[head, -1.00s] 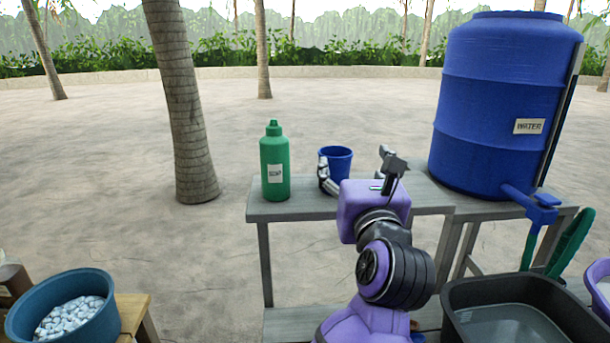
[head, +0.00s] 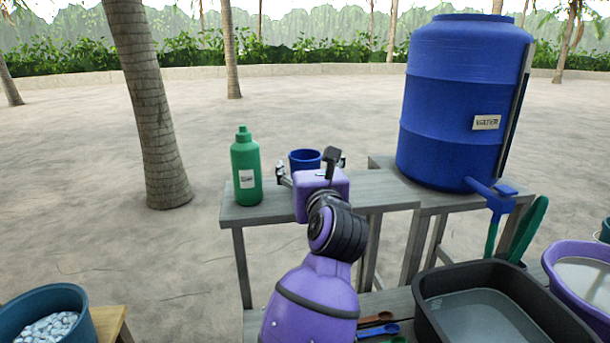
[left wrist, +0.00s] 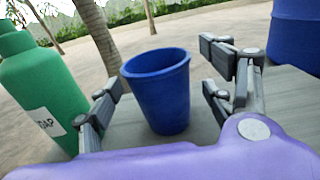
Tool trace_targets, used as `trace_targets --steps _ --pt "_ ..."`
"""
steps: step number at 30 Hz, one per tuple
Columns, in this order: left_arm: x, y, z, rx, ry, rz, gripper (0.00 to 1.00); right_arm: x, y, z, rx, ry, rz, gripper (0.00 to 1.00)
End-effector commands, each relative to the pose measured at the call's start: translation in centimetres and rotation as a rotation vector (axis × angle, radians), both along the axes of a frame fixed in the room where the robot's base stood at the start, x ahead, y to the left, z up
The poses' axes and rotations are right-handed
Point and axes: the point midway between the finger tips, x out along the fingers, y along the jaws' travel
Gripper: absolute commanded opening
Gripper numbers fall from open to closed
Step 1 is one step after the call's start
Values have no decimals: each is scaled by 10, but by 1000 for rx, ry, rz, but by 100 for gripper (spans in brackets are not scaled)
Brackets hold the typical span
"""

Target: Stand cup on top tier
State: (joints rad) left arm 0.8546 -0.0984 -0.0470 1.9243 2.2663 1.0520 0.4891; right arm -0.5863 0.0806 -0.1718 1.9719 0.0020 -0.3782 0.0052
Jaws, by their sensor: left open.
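A blue cup (head: 305,158) stands upright on the grey top tier (head: 385,191) of the stand, and its lower part is hidden behind my gripper in the head view. My left gripper (head: 309,166) is open just in front of the cup. In the left wrist view the cup (left wrist: 158,92) shows between and beyond the spread fingers (left wrist: 165,100), and I see no finger closed on it. My right gripper is not in view.
A green soap bottle (head: 246,170) stands close left of the cup. A large blue water barrel (head: 460,100) with a tap stands at right. A dark basin (head: 500,305) and spoons (head: 376,319) are below. A tub of white stones (head: 45,318) is lower left.

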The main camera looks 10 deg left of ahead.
Motion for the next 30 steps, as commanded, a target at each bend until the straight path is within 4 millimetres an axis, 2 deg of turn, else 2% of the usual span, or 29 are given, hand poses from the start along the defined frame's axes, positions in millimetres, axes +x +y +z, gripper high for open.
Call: trace_targets --steps 1,12,13,14,23,26,30 --pt "0 0 0 0 0 0 74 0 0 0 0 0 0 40" --pt "0 0 0 0 0 0 26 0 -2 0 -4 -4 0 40" --pt "0 0 0 0 -1 0 26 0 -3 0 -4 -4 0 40" --pt "0 0 0 0 -1 0 22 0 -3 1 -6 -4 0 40" --pt "0 0 6 -1 -3 0 22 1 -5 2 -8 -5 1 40" --pt "0 0 16 -2 -4 -1 22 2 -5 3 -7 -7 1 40" --pt "-3 -3 38 -3 -7 -2 22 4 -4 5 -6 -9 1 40"
